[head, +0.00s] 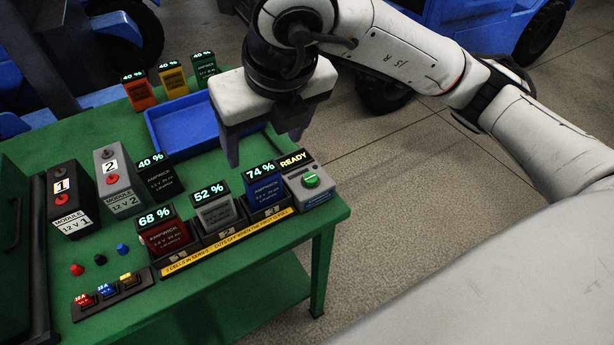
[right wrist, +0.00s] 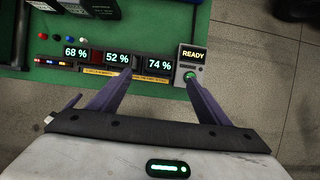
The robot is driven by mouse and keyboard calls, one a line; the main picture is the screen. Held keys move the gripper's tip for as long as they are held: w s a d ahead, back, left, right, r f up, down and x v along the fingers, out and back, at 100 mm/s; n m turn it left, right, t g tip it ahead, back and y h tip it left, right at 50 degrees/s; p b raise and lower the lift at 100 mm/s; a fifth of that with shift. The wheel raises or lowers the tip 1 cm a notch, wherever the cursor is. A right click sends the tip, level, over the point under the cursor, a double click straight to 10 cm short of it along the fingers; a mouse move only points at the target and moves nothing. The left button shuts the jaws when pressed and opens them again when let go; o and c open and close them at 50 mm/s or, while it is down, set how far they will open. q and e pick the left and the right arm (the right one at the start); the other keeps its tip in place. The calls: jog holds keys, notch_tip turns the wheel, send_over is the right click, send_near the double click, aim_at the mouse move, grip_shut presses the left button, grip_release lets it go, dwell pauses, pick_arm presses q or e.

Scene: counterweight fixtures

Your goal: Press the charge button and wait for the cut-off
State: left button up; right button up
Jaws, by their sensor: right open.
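The green charge button (head: 311,180) sits on a grey control box at the right end of the charger, under a display (head: 294,160) reading READY. The button also shows in the right wrist view (right wrist: 190,75). The charger (head: 228,238) holds a red cell (head: 167,235) at 68 %, a grey cell (head: 215,213) at 52 % and a blue cell (head: 262,193) at 74 %. My right gripper (head: 264,150) is open and empty, above and behind the charger, apart from the button. In the right wrist view its fingers (right wrist: 160,82) are spread. My left gripper is not in view.
A blue tray (head: 150,128) lies behind the charger, with orange, yellow and green cells marked 40 % beyond it. A black 40 % cell (head: 158,180) and two 12 V modules (head: 70,200) stand left. Coloured caps and fuses (head: 108,292) lie front left. Floor is clear right of the table.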

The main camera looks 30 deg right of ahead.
dwell(0.4)
grip_shut()
dwell(1.6)
